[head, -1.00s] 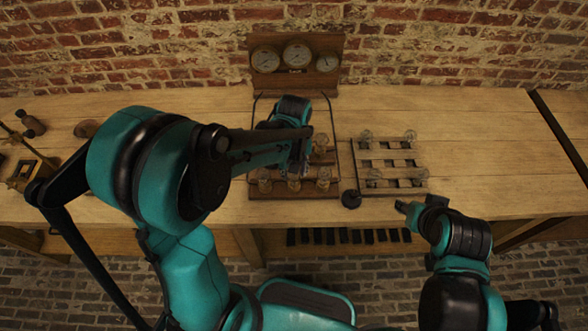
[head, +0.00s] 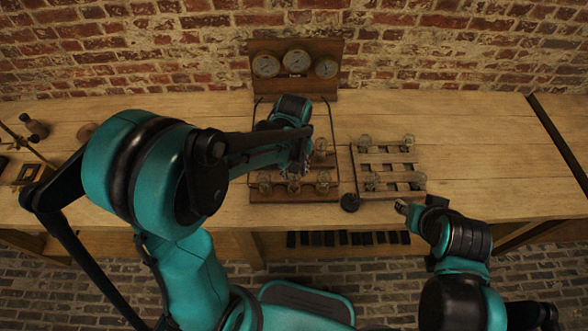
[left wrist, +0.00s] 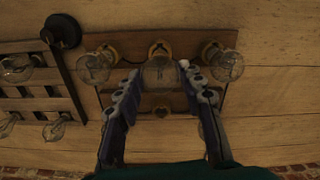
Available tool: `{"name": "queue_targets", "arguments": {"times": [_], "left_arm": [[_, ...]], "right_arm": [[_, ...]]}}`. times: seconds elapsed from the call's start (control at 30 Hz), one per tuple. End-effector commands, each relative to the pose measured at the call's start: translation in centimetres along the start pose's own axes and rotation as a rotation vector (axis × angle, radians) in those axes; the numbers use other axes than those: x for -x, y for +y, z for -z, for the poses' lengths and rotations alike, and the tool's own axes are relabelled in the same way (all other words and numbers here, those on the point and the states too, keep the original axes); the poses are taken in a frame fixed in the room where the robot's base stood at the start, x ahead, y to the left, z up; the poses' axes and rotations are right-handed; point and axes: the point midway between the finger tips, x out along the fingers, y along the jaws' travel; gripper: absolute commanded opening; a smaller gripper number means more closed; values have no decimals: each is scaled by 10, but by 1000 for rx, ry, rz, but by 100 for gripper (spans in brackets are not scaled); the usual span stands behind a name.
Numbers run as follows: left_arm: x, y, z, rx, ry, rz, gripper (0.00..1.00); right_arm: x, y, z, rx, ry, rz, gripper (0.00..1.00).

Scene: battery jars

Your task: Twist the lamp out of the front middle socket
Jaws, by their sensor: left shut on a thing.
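The lamp board (head: 330,196) stands on the bench with glass lamps in brass sockets. The front middle lamp (left wrist: 160,72) is between the fingers of my left gripper (left wrist: 160,90), which is shut on its glass. This lamp also shows in the head view (head: 294,185), just in front of the gripper. Its brass socket (left wrist: 160,48) shows beyond it; I cannot tell whether the lamp is loose in it. The front right lamp (head: 323,181) and front left lamp (head: 265,182) stand either side. My right gripper (head: 402,208) is near the bench's front edge; its jaw state is unclear.
A slatted rack (head: 404,172) with several lamps stands to the right of the board. A small black round object (head: 349,202) lies between them. A gauge panel (head: 295,82) stands behind the board. The bench at far right is clear.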

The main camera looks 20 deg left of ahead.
Motion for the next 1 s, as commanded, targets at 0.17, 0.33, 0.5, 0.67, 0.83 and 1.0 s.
{"name": "queue_targets", "arguments": {"times": [0.17, 0.33, 0.5, 0.67, 0.83, 1.0], "left_arm": [[1, 0, 0, 0, 0, 0, 4], [10, 0, 0, 0, 0, 0, 4], [26, 0, 0, 0, 0, 0, 4], [39, 0, 0, 0, 0, 0, 4], [50, 0, 0, 0, 0, 0, 4], [50, 0, 0, 0, 0, 0, 4]], "right_arm": [[0, 0, 0, 0, 0, 0, 40], [7, 0, 5, 0, 0, 0, 40], [16, 0, 12, 0, 0, 0, 40], [25, 0, 18, 0, 0, 0, 40], [32, 0, 23, 0, 0, 0, 40], [31, 0, 22, 0, 0, 0, 40]]}}
